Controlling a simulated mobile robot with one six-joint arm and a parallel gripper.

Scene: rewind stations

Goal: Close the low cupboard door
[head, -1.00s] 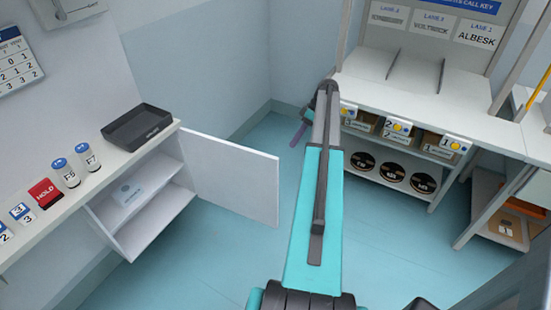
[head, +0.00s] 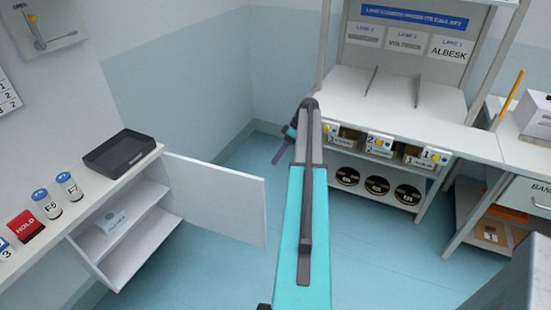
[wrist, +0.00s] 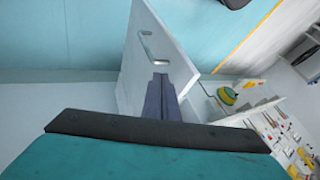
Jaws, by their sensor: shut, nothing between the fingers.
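The low cupboard (head: 120,245) stands under the left counter. Its white door (head: 215,200) is swung wide open into the room, showing the shelves inside. My gripper (head: 279,156) is beyond the door's free edge, partly hidden behind my arm. In the wrist view the shut, empty gripper fingers (wrist: 160,90) point at the door face (wrist: 180,60), just below its metal handle (wrist: 147,46). They overlap the door there; I cannot tell whether they touch it. In the head view the door's handle is not visible.
A black tray (head: 118,152), a red HOLD block (head: 26,227) and labelled bottles (head: 69,186) are on the left counter (head: 92,192). A white workbench (head: 400,105) with boxes and reels stands at the back right. The blue floor (head: 365,265) between is clear.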

